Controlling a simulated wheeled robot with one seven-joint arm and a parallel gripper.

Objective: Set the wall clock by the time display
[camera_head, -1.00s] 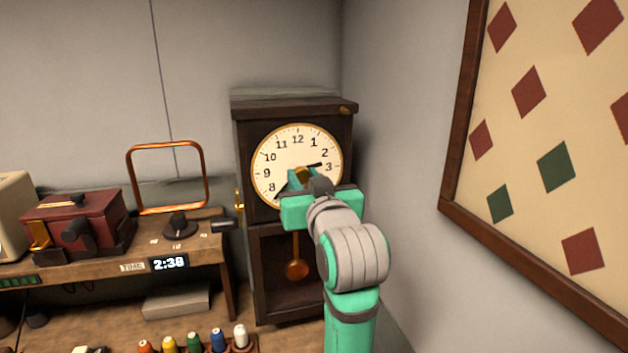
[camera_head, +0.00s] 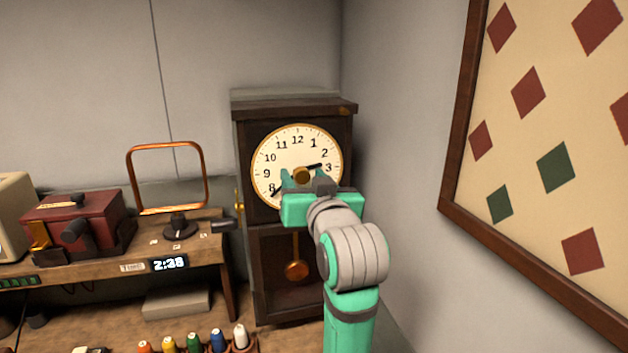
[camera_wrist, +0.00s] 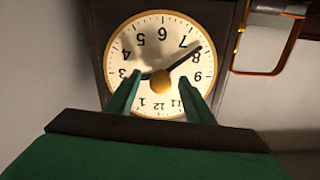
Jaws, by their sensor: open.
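The wall clock (camera_head: 272,150) is a dark wooden case with a cream dial and a brass knob (camera_head: 302,175) at the dial's centre. Its short hand (camera_head: 314,167) points between 2 and 3. Its long hand (camera_head: 277,191) points between 7 and 8, closer to 8. The time display (camera_head: 170,264) on the bench shelf reads 2:38. My gripper (camera_wrist: 160,82) is open in front of the dial, with a finger on each side of the knob and apart from it. In the wrist view the dial appears upside down and the knob (camera_wrist: 160,84) is clear between the fingers.
A pendulum (camera_head: 297,270) hangs in the lower case. A brass piece (camera_head: 239,208) sits on the case's left side. A shelf left of the clock holds a black dial knob (camera_head: 180,227), a copper frame (camera_head: 205,175) and a red box (camera_head: 85,220). A framed diamond-patterned board (camera_head: 455,165) is on the right wall.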

